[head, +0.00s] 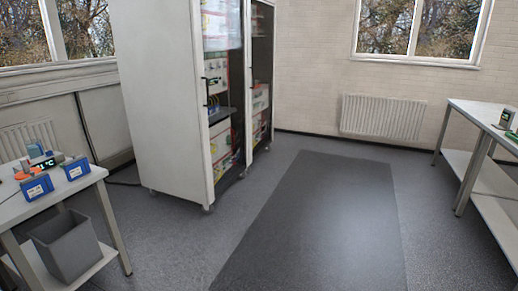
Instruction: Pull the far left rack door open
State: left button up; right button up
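Two tall white racks stand side by side left of centre, facing right. The near rack (165,95) shows its broad side panel. Its glazed door (222,125) looks shut, with a dark vertical handle (208,92) on its left edge. The far rack's glazed door (262,60) is seen at a steep angle beyond it and also looks shut. Instruments and coloured boxes show behind the glass. Neither of my grippers is in view.
A dark mat (315,225) covers clear floor in front of the racks. A white table (75,185) with blue boxes and a grey bin (68,248) on its lower shelf stand at left. A bench (480,115) stands at right. A radiator (382,117) is on the back wall.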

aim_at(196, 14)
jog(key=i, duration=3.05)
